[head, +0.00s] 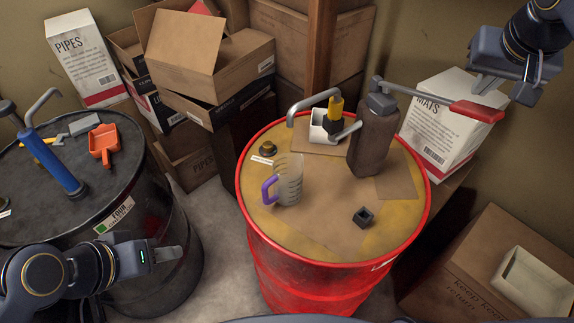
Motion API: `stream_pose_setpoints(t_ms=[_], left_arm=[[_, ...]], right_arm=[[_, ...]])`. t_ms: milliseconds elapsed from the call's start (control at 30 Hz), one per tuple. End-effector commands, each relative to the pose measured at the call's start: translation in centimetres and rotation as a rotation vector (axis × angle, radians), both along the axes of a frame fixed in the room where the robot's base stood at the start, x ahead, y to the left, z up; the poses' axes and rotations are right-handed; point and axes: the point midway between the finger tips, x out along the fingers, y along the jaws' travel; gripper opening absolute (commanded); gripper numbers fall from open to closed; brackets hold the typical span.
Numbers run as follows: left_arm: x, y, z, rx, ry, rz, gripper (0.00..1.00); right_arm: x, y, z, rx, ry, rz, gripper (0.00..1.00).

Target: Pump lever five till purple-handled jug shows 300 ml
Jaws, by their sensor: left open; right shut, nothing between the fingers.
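A clear jug (290,180) with a purple handle stands upright on top of a red drum (258,232), its level unreadable. A brown pump (372,135) stands on the same drum. Its grey lever (425,93) extends right to a red grip (476,111), and its curved spout (312,100) reaches left, ending above and behind the jug. The number five is not readable on the drum. My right gripper (503,88) is shut and empty, above and right of the red grip, apart from it. My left gripper (172,256) is open in front of the black drum, far from the jug.
The black drum (85,225), labelled FOUR, carries a blue pump (52,160) and an orange scoop (103,143). A white container (318,128), a yellow-handled tool (335,109) and a dark square piece (363,216) are on the red drum. Boxes (210,60) crowd behind.

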Motion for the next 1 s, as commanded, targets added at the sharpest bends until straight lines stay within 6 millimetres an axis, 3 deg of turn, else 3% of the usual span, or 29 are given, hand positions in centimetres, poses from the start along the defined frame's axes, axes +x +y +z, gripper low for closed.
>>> stream_pose_setpoints(t_ms=[1000], left_arm=[[0.0, 0.0, -5.7, 0.000, 0.000, 0.000, 0.40]], right_arm=[[0.0, 0.0, -7.1, 0.001, 0.001, 0.001, 0.00]])
